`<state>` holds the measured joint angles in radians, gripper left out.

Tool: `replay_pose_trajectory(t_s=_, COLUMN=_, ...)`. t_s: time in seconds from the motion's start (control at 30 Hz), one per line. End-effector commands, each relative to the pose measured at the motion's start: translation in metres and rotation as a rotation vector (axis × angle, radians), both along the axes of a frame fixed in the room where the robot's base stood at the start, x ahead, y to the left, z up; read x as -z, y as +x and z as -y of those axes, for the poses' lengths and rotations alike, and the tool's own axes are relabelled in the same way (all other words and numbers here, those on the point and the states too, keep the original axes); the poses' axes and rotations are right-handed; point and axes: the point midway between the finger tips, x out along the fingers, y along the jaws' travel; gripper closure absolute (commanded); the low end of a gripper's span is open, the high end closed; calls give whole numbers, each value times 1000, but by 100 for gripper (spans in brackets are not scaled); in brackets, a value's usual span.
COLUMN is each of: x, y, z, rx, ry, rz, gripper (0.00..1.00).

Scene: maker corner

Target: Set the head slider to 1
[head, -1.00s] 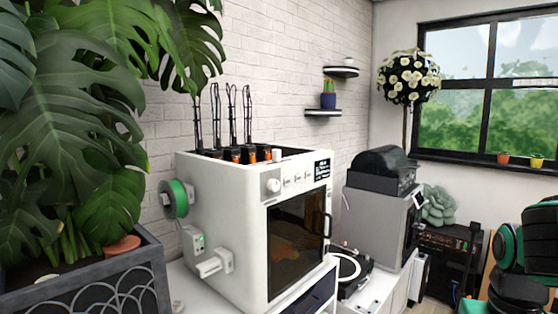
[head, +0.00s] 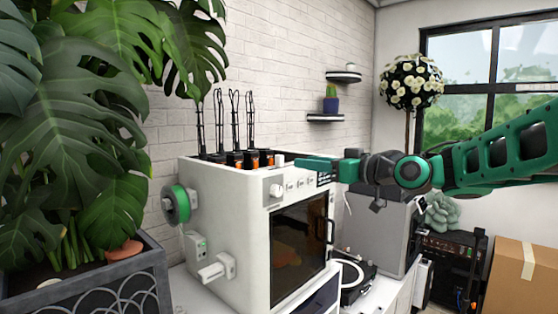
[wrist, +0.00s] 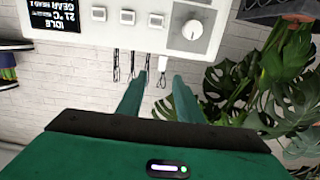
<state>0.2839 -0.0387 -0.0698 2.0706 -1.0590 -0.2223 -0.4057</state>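The white 3D printer (head: 232,225) stands on a white cabinet. Its front panel has a round knob (head: 276,190), a row of small square controls (head: 298,185) and a dark display; I cannot tell which part is the head slider. The wrist view is upside down and shows the knob (wrist: 192,30), the square controls (wrist: 127,17) and the display (wrist: 55,17). A small white block (head: 278,157) stands at the printer's top edge. My gripper (head: 298,163) is above the panel, near this block. In the wrist view its fingers (wrist: 160,76) are apart and empty.
Black upright wires (head: 235,125) and orange-and-black parts (head: 252,159) stand at the printer's top. A green spool (head: 177,201) hangs on its left side. A large leafy plant (head: 85,110) is at the left. A grey machine (head: 378,235) stands right of the printer.

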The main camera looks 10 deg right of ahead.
Motion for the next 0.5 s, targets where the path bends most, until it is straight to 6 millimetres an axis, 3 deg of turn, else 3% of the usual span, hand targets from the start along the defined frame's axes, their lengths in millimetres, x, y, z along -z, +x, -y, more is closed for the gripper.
replay_pose_trajectory(t_s=0.27, x=-7, y=18, z=-18, rx=-14, ry=14, rz=22, gripper=67)
replay_pose_trajectory(t_s=0.5, x=-6, y=51, z=-44, rx=-13, ry=13, rz=21, gripper=67)
